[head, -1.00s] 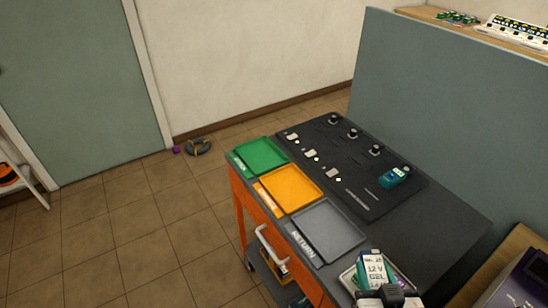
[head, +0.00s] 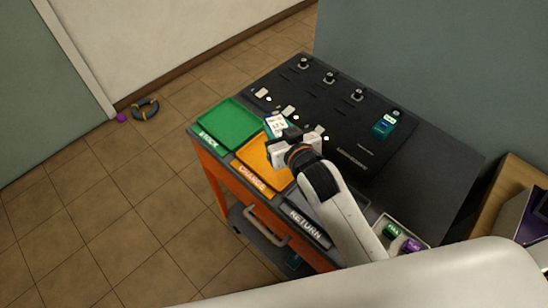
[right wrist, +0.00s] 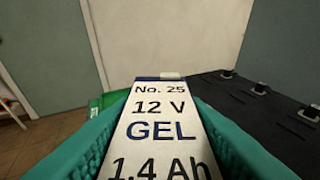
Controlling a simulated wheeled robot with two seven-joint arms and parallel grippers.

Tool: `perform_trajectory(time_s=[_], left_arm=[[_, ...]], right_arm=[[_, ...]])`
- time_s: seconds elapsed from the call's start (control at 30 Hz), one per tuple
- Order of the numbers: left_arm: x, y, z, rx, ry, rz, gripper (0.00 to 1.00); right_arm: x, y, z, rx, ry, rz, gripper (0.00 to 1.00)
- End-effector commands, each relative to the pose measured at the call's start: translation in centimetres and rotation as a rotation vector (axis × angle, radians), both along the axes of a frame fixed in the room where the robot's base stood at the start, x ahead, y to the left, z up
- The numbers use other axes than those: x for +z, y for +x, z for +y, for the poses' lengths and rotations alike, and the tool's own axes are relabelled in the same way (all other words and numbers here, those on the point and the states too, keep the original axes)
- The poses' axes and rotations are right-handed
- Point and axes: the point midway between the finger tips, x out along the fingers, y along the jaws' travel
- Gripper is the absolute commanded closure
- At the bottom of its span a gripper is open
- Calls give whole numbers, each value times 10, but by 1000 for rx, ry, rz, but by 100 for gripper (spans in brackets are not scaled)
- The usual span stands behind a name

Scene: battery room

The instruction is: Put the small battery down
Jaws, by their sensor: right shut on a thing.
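My right gripper (head: 284,136) is shut on the small battery (head: 275,124), above the back edge of the orange CHARGE tray (head: 250,178). In the right wrist view the battery (right wrist: 160,130) has a white label reading No. 25, 12 V, GEL, 1.4 Ah, with teal ribbed surfaces on both sides. The green STOCK tray (head: 230,122) lies to the left and looks empty. The grey RETURN tray (head: 306,228) is largely hidden by my right arm. I cannot tell whether the battery touches anything below. My left gripper is not in view.
A black panel (head: 345,150) with several knobs and sockets covers the cart's back; a teal battery (head: 384,126) stands on it. A pale tray (head: 424,241) at the cart's right front holds a green and a purple item. A grey-blue partition (head: 430,70) rises behind.

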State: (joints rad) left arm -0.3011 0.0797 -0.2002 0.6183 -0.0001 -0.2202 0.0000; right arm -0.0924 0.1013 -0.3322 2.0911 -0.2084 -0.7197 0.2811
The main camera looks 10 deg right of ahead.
Motion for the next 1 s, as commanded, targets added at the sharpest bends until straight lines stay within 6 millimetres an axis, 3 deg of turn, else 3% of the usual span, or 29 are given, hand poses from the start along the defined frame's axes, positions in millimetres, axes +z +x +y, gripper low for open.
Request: perform_trajectory(time_s=[0.17,0.5,0.87,1.0], left_arm=[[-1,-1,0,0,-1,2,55],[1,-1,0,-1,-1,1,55],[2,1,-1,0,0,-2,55],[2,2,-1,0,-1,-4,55]], right_arm=[[3,16,7,18,-11,-4,100],[-50,17,8,20,-12,0,100],[-89,17,8,21,-10,-1,100],[-94,17,8,21,-11,-4,100]])
